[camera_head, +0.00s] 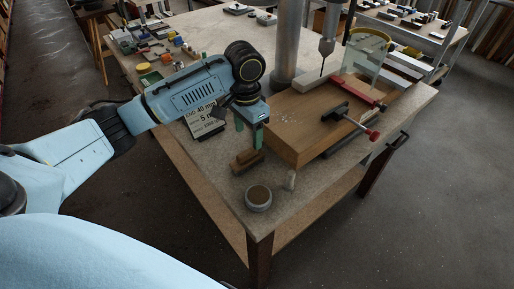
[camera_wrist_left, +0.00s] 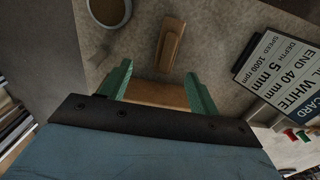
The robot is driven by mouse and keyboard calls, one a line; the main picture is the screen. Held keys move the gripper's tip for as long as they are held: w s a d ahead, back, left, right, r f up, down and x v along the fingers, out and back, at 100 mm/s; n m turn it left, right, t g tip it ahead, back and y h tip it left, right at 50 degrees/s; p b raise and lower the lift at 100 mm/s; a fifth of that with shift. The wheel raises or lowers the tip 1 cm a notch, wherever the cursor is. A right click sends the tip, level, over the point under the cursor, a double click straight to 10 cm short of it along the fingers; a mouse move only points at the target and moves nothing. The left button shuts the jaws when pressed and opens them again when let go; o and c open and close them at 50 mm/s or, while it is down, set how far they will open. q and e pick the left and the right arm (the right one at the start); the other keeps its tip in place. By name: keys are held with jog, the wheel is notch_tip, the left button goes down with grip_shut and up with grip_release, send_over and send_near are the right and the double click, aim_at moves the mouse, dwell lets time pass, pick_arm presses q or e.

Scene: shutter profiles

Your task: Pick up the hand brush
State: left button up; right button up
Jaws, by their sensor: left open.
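The hand brush (camera_head: 247,161) is a small brown wooden piece lying on the grey worktop, just left of the big wooden block. In the left wrist view a narrow brown wooden piece, which looks like the brush (camera_wrist_left: 171,44), lies ahead of the fingers. My left gripper (camera_head: 250,136) points down above and close to the brush, with green fingers apart. In the left wrist view the fingers (camera_wrist_left: 158,90) stand either side of a brown wooden surface; I cannot tell whether it is the block or part of the brush. My right gripper is not in view.
A round cup (camera_head: 258,199) and a small pale cylinder (camera_head: 290,180) stand near the table corner. A sign card (camera_head: 207,122) is behind the gripper. The wooden block (camera_head: 312,128) with a red clamp (camera_head: 358,92) is to the right, under the drill.

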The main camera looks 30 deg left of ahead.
aim_at(247, 151)
pick_arm(q)
jog(key=shift+w+a+r, duration=0.2)
jog(key=shift+w+a, duration=0.3)
jog(key=shift+w, duration=0.05)
jog(key=f, duration=0.6)
jog(key=shift+s+b, duration=0.25)
jog(key=shift+b, duration=0.15)
jog(key=shift+f, duration=0.9)
jog(key=f, duration=0.4)
jog(key=shift+w+a+f+b, duration=0.1)
jog(key=shift+w+f+b, duration=0.15)
jog(key=shift+b, duration=0.05)
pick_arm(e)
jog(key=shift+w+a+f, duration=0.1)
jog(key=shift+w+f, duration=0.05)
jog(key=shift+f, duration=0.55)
pick_arm(q)
jog(key=c, duration=1.1)
notch_tip(247, 151, up, 10)
jog(key=shift+r+p, duration=0.1)
jog(key=shift+p, duration=0.45)
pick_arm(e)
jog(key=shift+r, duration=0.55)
